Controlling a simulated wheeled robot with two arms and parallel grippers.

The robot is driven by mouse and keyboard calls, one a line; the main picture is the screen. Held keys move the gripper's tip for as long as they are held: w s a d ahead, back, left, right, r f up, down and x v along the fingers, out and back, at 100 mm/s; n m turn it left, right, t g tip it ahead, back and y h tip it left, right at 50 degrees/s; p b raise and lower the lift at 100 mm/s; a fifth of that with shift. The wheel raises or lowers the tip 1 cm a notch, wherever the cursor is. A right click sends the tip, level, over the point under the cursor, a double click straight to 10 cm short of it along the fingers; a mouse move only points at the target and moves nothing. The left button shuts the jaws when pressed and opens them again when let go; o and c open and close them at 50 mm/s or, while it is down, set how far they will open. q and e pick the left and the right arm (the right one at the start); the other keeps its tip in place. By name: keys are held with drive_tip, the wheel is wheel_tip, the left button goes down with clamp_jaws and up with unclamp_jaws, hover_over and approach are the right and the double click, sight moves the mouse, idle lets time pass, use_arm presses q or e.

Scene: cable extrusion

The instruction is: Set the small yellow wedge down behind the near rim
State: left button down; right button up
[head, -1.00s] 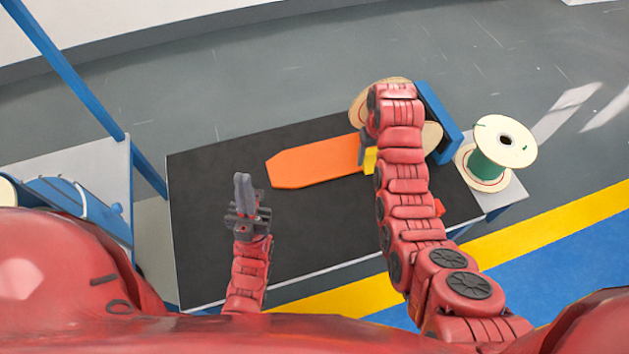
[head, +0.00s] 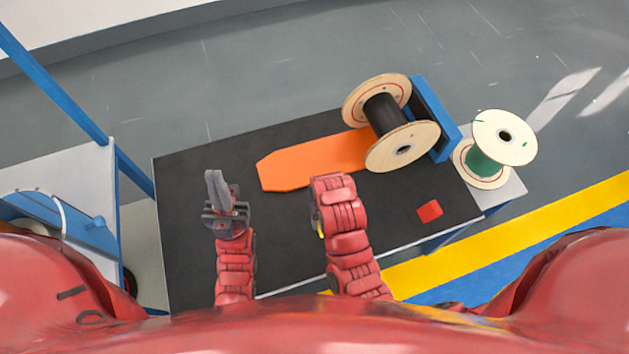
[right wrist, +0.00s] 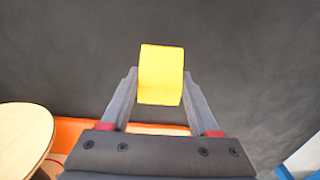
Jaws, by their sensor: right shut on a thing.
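The small yellow wedge (right wrist: 161,73) is between the fingertips of my right gripper (right wrist: 160,88), which is shut on it. In the head view only a yellow sliver (head: 320,231) shows beside my right wrist; the fingers are hidden under the arm. They are over the dark tabletop, in front of the orange board. The spool with black cable (head: 382,112) lies on its side at the back right. Its near wooden rim (head: 385,150) stands by the board's right end, apart from the wedge. My left gripper (head: 216,188) is over the table's left part, with no object visible in it; its finger gap is unclear.
The orange board (head: 290,164) lies flat on the black table (head: 190,185). A red block (head: 429,210) is near the table's right front. A blue upright (head: 434,115) stands behind the spool. A green spool (head: 487,165) is at the far right. The table's left part is clear.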

drive_tip(key=w, duration=0.4)
drive_tip(key=w+d, duration=0.1)
drive_tip(key=w, duration=0.4)
drive_tip(key=w+d+f, duration=0.1)
drive_tip(key=w, duration=0.3)
drive_tip(key=shift+w+f, duration=0.1)
drive_tip(key=shift+w, duration=0.2)
drive_tip(key=shift+w+d+f, duration=0.15)
drive_tip(key=shift+w+f, duration=0.05)
drive_tip(key=shift+w, duration=0.45)
drive_tip(key=shift+f+p, duration=0.35)
drive_tip(key=shift+f, duration=1.35)
drive_tip(key=shift+f, duration=0.15)
drive_tip(key=o, duration=1.4)
